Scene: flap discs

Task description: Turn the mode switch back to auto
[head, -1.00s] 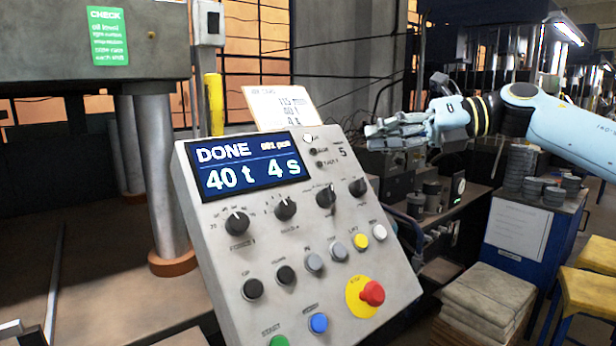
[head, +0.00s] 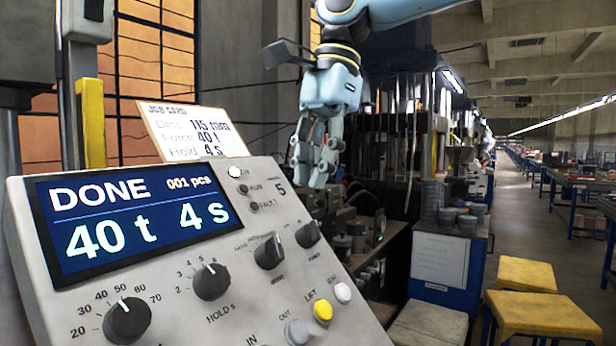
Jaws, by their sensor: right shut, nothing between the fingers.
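The control panel (head: 150,180) fills the lower left of the head view. Its mode switch (head: 269,252) is a dark selector knob in the upper right of the panel, with small labels around it. The labels are too small to read surely, so I cannot tell its setting. Another dark knob (head: 308,234) sits just right of it. My right gripper (head: 309,174) is shut and empty, fingers pointing down. In the picture it hangs above the two knobs, apart from them. My left gripper is not in view.
The panel display (head: 138,218) reads DONE, 001 pcs, 40 t, 4 s. A job card (head: 190,130) stands behind the panel's top edge. Yellow (head: 323,310) and white (head: 342,292) buttons lie below the knobs. Yellow stools (head: 540,312) stand at right; the aisle beyond is open.

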